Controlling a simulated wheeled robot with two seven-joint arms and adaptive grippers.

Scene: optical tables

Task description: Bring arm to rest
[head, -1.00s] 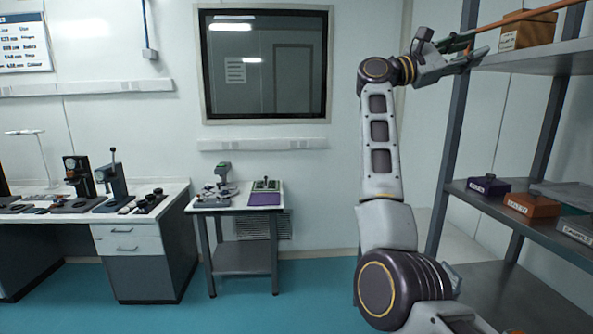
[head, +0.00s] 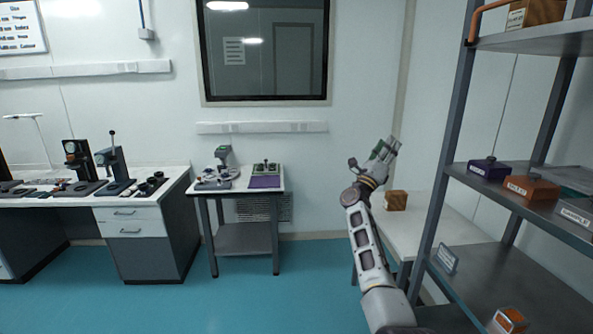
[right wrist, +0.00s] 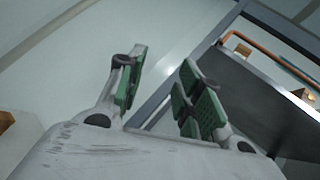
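My right arm rises from the bottom right of the head view, with its forearm pointing up. My right gripper (head: 386,145) is at its top, in front of the wall and left of the shelf rack. In the right wrist view, the right gripper (right wrist: 163,62) has its green-padded fingers apart with nothing between them. My left arm and gripper are not in view.
A metal shelf rack (head: 448,140) with labelled boxes and an orange rail (head: 474,22) stands close on the right. A low white table (head: 428,228) with a wooden block (head: 396,200) is behind my arm. Workbenches (head: 150,185) stand left; the blue floor (head: 290,295) between is clear.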

